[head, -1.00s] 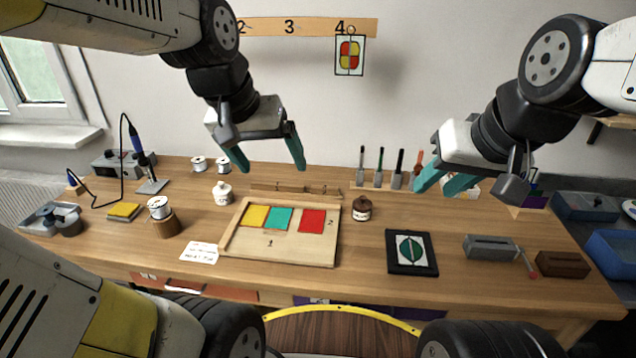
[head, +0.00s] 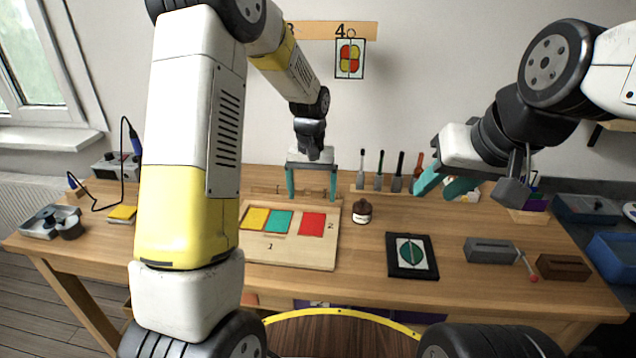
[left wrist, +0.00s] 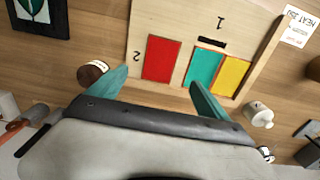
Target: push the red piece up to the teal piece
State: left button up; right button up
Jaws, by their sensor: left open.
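The red piece (head: 313,224) lies flat on the wooden board (head: 292,256), with a strip of bare board between it and the teal piece (head: 278,223). The yellow piece (head: 255,219) lies on the teal piece's other side. My left gripper (head: 312,192) is open and empty, behind the red piece, fingers pointing down. In the left wrist view, the red piece (left wrist: 161,59) shows beyond and between the fingertips (left wrist: 160,82); one finger overlaps the near edge of the teal piece (left wrist: 203,67). My right gripper (head: 443,186) is open and empty at the right back.
A white jar (left wrist: 259,114) shows beside the board in the left wrist view. A dark-framed leaf panel (head: 411,255) lies to the right. Upright tools (head: 380,172) stand behind. My left arm hides the board's left side in the head view.

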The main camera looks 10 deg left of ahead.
aim_at(303, 221)
pick_arm(q)
jog(key=shift+w+f, duration=0.15)
jog(key=shift+f, duration=0.25)
jog(key=shift+f, duration=3.9)
jog(key=c, duration=1.5)
jog(key=shift+a, duration=1.4)
